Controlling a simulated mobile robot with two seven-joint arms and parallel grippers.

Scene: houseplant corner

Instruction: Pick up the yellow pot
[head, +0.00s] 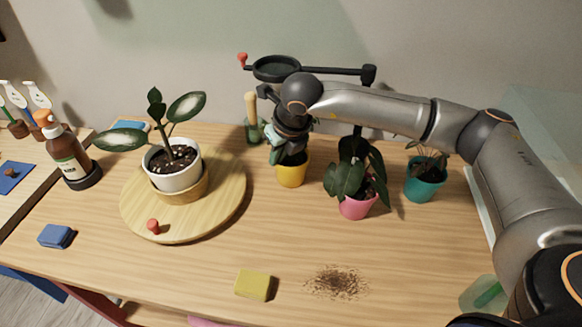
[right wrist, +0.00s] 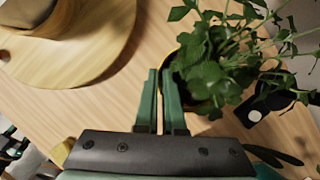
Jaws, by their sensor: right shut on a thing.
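The yellow pot (head: 291,176) is at the back middle of the table in the head view, between the round wooden board and the pink pot. In the right wrist view green leaves (right wrist: 212,75) hide most of it. My right gripper (head: 279,152) reaches down from above at the pot's left side. Its green fingers (right wrist: 160,95) are close together at the rim, shut on the pot. The arm covers most of the plant in the head view. I cannot tell whether the pot is clear of the table. My left gripper is not in view.
A pink pot (head: 356,208) and a teal pot (head: 424,186) stand to the right. A white pot (head: 174,170) sits on the round board (head: 222,207) at left. A yellow sponge (head: 253,285) and spilled soil (head: 337,282) lie in front. The front middle is otherwise clear.

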